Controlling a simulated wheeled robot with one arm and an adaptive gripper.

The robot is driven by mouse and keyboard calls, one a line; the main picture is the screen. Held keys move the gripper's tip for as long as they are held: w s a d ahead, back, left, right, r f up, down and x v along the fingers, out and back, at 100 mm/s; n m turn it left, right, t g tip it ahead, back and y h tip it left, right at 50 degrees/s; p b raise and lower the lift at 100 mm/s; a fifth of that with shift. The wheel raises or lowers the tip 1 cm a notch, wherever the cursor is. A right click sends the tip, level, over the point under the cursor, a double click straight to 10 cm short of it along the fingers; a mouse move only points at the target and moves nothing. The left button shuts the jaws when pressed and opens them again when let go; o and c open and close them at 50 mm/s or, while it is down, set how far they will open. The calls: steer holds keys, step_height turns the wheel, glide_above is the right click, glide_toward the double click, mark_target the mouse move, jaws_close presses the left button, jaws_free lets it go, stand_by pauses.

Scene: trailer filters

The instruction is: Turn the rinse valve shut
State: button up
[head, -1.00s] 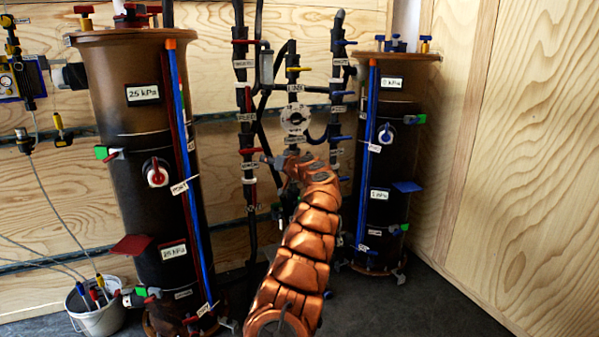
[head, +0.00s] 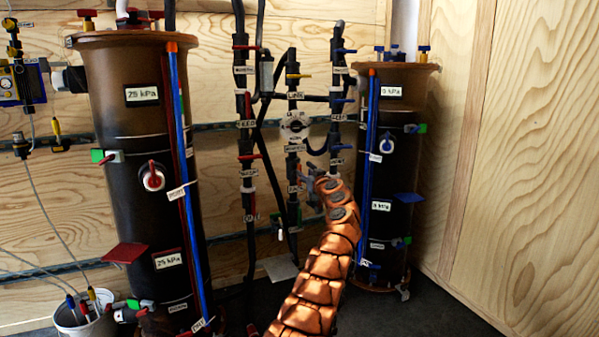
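Several small lever valves sit on the dark vertical pipes between the two columns. The labels are too small to tell for sure which is the rinse valve. Blue-handled valves show on the right pipe, with an upper blue lever (head: 346,50) and a lower one (head: 344,100). Red levers (head: 246,47) show on the left pipe, and a yellow lever (head: 298,75) on the middle pipe. My gripper (head: 311,182) is a small grey shape beyond the tip of my copper arm, near the lower right pipe. Its fingers are mostly hidden, and contact cannot be told.
A brown column (head: 135,80) stands left and a narrower one (head: 397,165) right, both with protruding valves and blue tubes. A white bucket (head: 80,318) with probes stands at lower left. A round white dial fitting (head: 294,126) sits mid-pipes. Plywood walls enclose the corner.

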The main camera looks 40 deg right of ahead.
mark_target(301, 170)
steer(key=shift+x, duration=1.6)
steer(key=shift+r+p+x, duration=0.2)
steer(key=shift+p+x, duration=0.5)
steer(key=shift+x, duration=0.45)
steer(key=shift+w+d, duration=0.1)
steer(key=shift+w, duration=0.05)
steer(key=shift+f, duration=0.1)
jaws_close()
